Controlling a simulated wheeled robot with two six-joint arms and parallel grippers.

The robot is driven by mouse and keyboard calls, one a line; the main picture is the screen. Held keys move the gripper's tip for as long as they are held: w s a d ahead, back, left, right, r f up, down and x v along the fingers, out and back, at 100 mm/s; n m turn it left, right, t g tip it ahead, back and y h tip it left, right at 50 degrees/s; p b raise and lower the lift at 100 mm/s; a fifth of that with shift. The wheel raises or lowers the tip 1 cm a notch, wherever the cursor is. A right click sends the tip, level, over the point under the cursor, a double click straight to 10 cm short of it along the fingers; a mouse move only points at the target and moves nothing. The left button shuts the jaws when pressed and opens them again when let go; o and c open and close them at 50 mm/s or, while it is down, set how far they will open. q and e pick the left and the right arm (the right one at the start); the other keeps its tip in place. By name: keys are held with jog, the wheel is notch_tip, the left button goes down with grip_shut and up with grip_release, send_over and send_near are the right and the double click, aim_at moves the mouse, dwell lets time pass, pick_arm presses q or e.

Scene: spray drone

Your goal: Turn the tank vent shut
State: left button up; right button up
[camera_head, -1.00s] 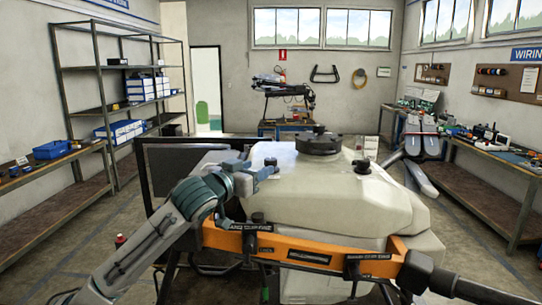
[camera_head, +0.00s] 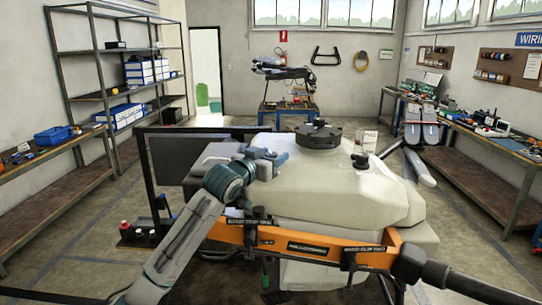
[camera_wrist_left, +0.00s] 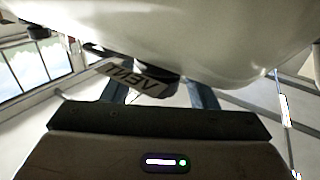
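The drone's large cream tank (camera_head: 340,190) fills the middle of the head view, with a black round lid (camera_head: 318,135) on top. My left gripper (camera_head: 275,160) is at the tank's upper left side, left of and below the lid. In the left wrist view, its two fingers (camera_wrist_left: 160,94) stand apart on either side of a label (camera_wrist_left: 132,79) reading VENT upside down. A dark part, seemingly the vent (camera_wrist_left: 150,70), sits just behind the label. I cannot tell whether the fingers touch it. In the head view the vent is hidden by the gripper. My right gripper is not in view.
An orange frame bar (camera_head: 300,247) crosses in front of the tank, below my left arm. A small black fitting (camera_head: 360,160) with a white tag stands on the tank's right. Shelves and benches line the walls.

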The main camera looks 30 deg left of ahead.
pick_arm(q)
jog(key=c, duration=0.7)
jog(key=shift+c, duration=1.1)
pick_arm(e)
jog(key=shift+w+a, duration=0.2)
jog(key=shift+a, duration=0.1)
